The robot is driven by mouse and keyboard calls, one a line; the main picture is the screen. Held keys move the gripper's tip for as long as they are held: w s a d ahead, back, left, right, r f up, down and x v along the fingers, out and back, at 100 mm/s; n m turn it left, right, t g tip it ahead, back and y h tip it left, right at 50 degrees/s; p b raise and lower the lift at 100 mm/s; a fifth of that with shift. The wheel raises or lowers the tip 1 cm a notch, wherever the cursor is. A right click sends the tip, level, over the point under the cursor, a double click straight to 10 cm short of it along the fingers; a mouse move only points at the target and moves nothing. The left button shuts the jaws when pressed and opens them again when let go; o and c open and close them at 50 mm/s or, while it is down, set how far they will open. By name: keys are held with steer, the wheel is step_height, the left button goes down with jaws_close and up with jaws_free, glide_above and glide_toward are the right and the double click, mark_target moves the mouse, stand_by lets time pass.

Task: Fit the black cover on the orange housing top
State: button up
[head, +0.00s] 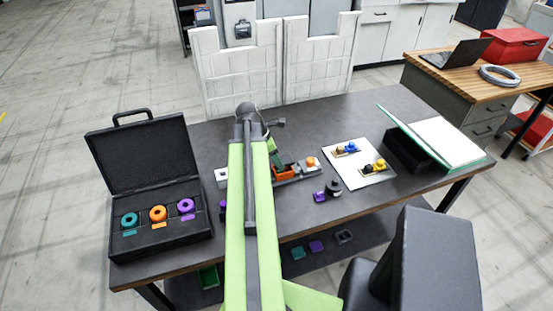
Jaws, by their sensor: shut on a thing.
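An orange housing (285,172) sits in a grey pallet fixture (295,176) near the middle of the dark table, just right of my arm. My gripper (278,160) is close above or at the housing, small and partly hidden by my own arm. It is shut on a small dark piece, which I take to be the black cover. The cover's outline is too small to make out. I cannot tell whether it touches the housing.
An orange round part (311,161) stands right of the housing. A purple and black part (331,190) is nearer. A white sheet (357,165) holds blue and yellow parts. An open black case (152,190) stands left, a black box (412,152) right. White panels (275,65) stand behind.

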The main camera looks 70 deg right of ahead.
steer(key=shift+f+b, duration=1.45)
stand_by(0.7)
steer(key=o, duration=1.4)
steer(key=shift+c, duration=0.4)
steer(key=shift+c, duration=0.8)
step_height(320, 180, up, 8)
steer(key=p, duration=0.8)
steer(key=shift+r, duration=0.1)
